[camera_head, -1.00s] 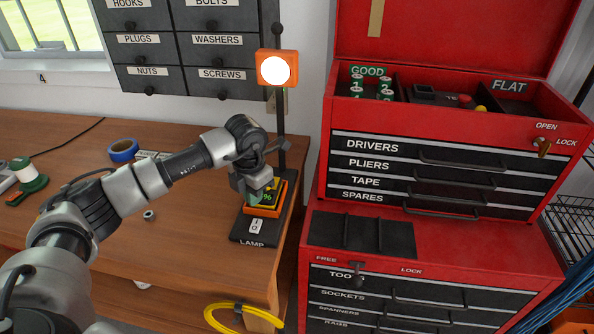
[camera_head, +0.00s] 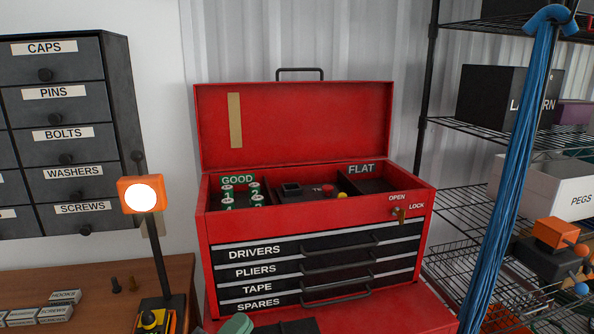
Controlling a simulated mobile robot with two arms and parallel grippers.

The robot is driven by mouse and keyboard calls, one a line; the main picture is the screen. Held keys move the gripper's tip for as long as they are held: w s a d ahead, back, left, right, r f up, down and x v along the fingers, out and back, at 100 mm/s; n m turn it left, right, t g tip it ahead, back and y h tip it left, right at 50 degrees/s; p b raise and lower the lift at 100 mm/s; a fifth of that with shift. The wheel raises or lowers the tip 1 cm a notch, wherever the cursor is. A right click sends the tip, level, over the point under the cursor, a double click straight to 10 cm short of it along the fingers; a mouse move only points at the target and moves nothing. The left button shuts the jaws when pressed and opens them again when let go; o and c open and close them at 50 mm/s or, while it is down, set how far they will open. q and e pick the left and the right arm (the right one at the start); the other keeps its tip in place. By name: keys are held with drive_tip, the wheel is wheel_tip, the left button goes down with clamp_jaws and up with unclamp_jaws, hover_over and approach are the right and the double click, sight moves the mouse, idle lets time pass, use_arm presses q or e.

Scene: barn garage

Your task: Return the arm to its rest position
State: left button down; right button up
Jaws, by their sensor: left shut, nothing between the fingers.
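The rest of my left arm is out of view. The lit lamp (camera_head: 144,195) stands at the left on a dark post. A yellow-and-black item (camera_head: 152,320) sits in the orange holder at its base, clear of the gripper. My right gripper is not in view.
The red toolbox (camera_head: 310,222) stands open, its lid up and drawers shut. A wire rack (camera_head: 470,210) and hanging blue cables (camera_head: 505,190) are at the right. The wooden bench (camera_head: 90,285) holds small labelled boxes (camera_head: 45,310). Dark drawers (camera_head: 75,135) hang above.

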use_arm(q)
drive_tip(key=s+a+f+n+g+y, duration=0.4)
drive_tip(key=s+a+f+n+y, duration=0.3)
drive_tip(key=a+f+n+y, duration=0.7)
drive_tip(key=s+d+f+n+g+h, duration=0.1)
drive_tip(key=s+d+f+n+g, duration=0.15)
drive_tip(key=s+g, duration=0.4)
drive_tip(key=s+d+f+n+g+h, duration=0.1)
drive_tip(key=s+f+n+g, duration=0.25)
drive_tip(key=s, duration=0.65)
wheel_tip(320, 180, down, 27)
drive_tip(key=s+m+g, duration=0.1)
drive_tip(key=s+a+f+g, duration=0.1)
drive_tip(key=s+a+f, duration=0.2)
drive_tip(key=s+f, duration=1.2)
drive_tip(key=shift+s+f+g, duration=0.3)
drive_tip(key=shift+s, duration=0.35)
